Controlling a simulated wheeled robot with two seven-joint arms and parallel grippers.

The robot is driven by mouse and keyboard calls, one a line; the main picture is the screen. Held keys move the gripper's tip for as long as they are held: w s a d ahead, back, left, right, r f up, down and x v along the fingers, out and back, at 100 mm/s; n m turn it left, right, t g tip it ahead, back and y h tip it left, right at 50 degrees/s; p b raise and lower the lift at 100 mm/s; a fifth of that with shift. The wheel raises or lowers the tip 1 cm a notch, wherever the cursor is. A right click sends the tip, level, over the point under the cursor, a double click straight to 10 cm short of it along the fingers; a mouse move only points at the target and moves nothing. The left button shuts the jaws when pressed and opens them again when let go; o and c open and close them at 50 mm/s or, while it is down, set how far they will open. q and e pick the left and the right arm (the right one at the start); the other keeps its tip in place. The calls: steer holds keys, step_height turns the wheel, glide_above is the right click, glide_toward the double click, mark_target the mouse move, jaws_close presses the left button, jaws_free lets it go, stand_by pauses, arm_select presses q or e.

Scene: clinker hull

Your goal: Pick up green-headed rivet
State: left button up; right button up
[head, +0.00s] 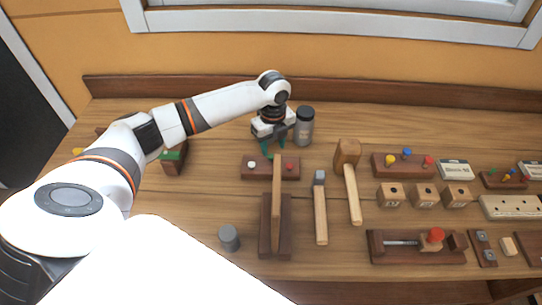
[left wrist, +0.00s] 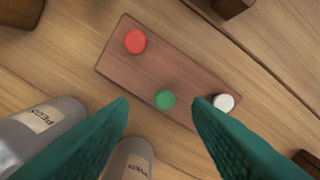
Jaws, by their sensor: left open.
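The green-headed rivet (left wrist: 165,99) stands in a brown wooden block (left wrist: 185,68), between a red-headed rivet (left wrist: 135,41) and a white-headed rivet (left wrist: 223,102). My left gripper (left wrist: 161,102) is open above the block, its green fingertips either side of the green head in the left wrist view. The right-hand fingertip there overlaps the edge of the white head. In the head view my left gripper (head: 269,150) is over the back of the block (head: 262,174); the green head cannot be made out there. My right gripper is not in view.
A grey jar (head: 304,128) stands close beside my left gripper. Grey labelled containers (left wrist: 45,125) also show near the fingers in the left wrist view. A mallet (head: 350,180), a hammer (head: 320,205) and a wooden stand (head: 275,242) lie nearer the front.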

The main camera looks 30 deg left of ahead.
mark_target(271, 156)
arm_select(q)
steer(key=f, duration=0.2)
steer(key=f+p, duration=0.1)
steer(key=f, duration=0.1)
steer(key=shift+s+a, duration=0.2)
jaws_close()
